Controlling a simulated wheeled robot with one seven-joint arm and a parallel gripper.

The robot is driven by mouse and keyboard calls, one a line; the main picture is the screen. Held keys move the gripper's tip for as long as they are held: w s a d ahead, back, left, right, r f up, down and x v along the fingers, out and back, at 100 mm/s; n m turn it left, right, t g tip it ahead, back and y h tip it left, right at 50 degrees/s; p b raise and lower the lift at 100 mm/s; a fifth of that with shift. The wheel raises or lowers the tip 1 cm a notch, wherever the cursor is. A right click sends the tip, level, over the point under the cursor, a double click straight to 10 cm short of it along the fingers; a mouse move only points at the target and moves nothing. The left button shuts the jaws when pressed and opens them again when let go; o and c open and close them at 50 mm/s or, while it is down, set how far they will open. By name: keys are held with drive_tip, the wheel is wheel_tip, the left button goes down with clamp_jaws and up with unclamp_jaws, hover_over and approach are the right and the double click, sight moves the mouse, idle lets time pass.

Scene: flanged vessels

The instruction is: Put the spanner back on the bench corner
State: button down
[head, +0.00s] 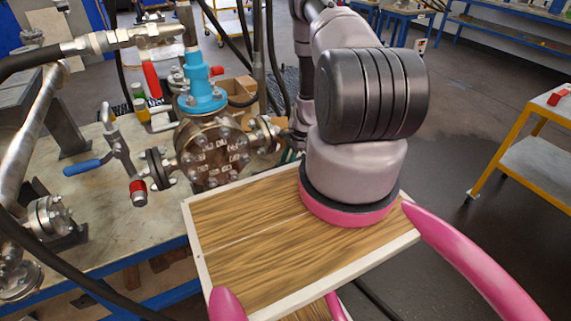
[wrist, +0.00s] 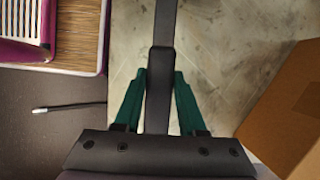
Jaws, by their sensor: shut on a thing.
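My gripper (wrist: 163,77) has green fingers and is shut on the spanner (wrist: 165,22), a long dark grey bar. In the wrist view the spanner runs from between the fingers up past the top edge of the picture, so its far end is out of sight. Below it is a pale, worn surface (wrist: 225,50) that looks like the bench top; I cannot tell the height between them. In the head view the bench (head: 105,215) fills the left side. There my arm hides the spanner, most of the gripper and the bench's right part.
A flanged vessel (head: 212,152) with a blue valve (head: 203,85) stands on the bench. Pipework with a blue-handled lever (head: 88,164) is to its left. A cardboard box (wrist: 292,105) is right of my gripper. A yellow trolley (head: 530,125) stands right, across open floor.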

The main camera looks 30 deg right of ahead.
drive_tip(key=shift+f, duration=0.35)
unclamp_jaws()
drive_tip(key=shift+r, duration=3.5)
